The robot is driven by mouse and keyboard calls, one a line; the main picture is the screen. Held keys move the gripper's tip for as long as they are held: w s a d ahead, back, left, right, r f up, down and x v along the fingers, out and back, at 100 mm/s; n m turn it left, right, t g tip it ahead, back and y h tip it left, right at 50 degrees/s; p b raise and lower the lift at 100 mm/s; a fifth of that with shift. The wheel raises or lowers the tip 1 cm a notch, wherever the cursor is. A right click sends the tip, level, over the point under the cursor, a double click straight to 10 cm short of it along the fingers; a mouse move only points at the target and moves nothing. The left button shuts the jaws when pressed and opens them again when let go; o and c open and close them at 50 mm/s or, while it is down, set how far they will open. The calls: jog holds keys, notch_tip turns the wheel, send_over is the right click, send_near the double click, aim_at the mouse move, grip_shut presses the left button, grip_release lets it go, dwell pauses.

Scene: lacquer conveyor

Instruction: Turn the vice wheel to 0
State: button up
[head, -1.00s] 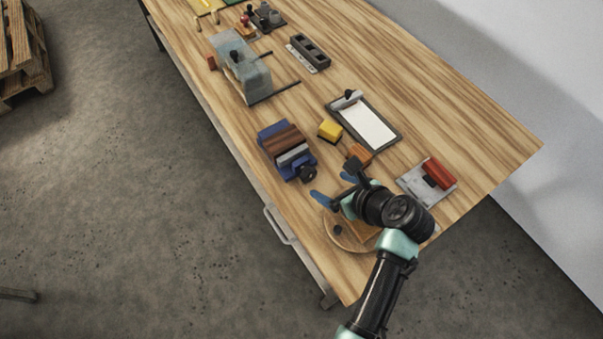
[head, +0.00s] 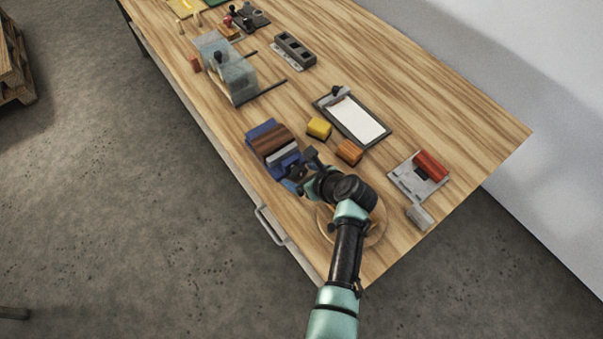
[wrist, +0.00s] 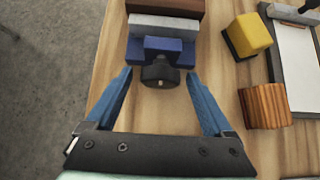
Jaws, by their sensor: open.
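The vice is a blue body with a brown wooden block and a grey jaw (head: 274,145), near the table's left edge in the head view. In the wrist view its blue front (wrist: 168,52) is at the top centre. Its black wheel (wrist: 160,72) faces my gripper and carries a small pale mark at its lower middle; any scale is too small to read. My gripper (wrist: 160,82) is open, its two blue fingers on either side of the wheel and apart from it. In the head view my gripper (head: 299,172) partly hides the wheel.
A yellow block (head: 319,128), an orange-brown wooden block (head: 349,152) and a clipboard (head: 356,120) lie to the right of the vice. A round wooden board (head: 376,235) is under my arm. A grey plate with a red roller (head: 430,165) stands further right.

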jog(key=c, duration=1.4)
jog(key=shift+o, duration=0.2)
